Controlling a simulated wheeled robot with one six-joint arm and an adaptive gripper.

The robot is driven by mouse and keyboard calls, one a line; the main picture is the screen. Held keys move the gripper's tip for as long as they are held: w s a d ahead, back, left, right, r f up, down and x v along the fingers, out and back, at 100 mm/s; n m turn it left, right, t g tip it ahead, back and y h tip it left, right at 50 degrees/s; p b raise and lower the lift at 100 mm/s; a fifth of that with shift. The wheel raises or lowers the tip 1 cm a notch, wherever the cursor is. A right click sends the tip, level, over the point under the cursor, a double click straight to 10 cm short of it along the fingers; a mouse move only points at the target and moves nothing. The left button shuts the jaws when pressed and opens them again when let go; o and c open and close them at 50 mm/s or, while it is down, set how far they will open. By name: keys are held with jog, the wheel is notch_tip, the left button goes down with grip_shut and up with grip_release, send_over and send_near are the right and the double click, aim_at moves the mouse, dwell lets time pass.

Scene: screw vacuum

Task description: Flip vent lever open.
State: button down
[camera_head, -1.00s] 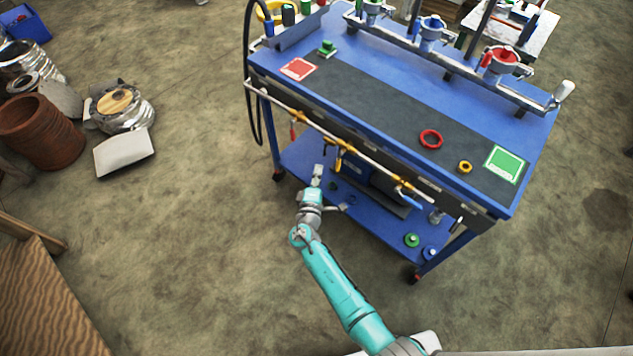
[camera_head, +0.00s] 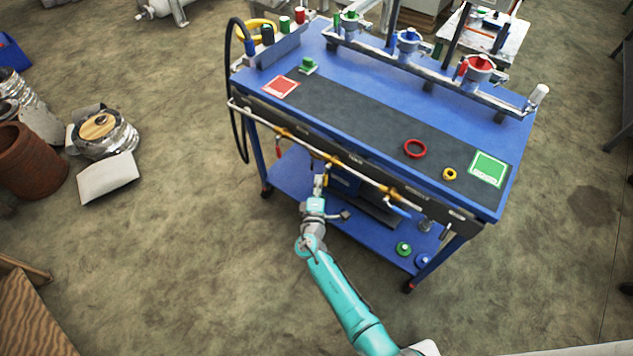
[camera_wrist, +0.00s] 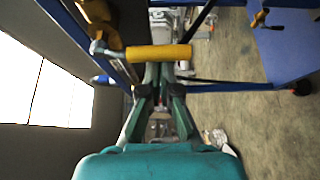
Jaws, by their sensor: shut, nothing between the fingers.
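A yellow lever handle hangs from the pipe along the cart's front in the head view. In the wrist view the yellow handle (camera_wrist: 158,53) lies across the picture, just at my fingertips; I cannot tell whether they touch. My gripper (camera_head: 320,181) is shut and empty, below the pipe beside this lever, and partly hides it. It also shows in the wrist view (camera_wrist: 164,76). A red lever (camera_head: 278,147) hangs further left on the pipe, and a blue lever (camera_head: 398,211) sits to the right. The labels are too small to read, so I cannot tell which is the vent.
The blue cart (camera_head: 345,95) holds a red ring (camera_head: 415,148), a yellow ring (camera_head: 449,174) and several valves at the back. Its lower shelf (camera_head: 290,172) is behind my gripper. Open floor lies left of my arm.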

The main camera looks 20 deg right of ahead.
jog(key=shift+s+d+n+g, duration=0.3)
jog(key=shift+n+g, duration=0.1)
jog(key=shift+n, duration=0.2)
dwell(0.3)
jog(key=shift+s+d+n+g, duration=0.4)
jog(key=shift+s+n+g, duration=0.25)
jog(key=shift+n, duration=0.45)
jog(key=s+d+r+n+g+h, duration=0.2)
jog(key=s+r+n+g, duration=0.1)
jog(key=n+g, duration=0.4)
jog(key=shift+s+d+r+n, duration=0.3)
jog(key=shift+r+n, duration=0.1)
jog(key=shift+r, duration=0.55)
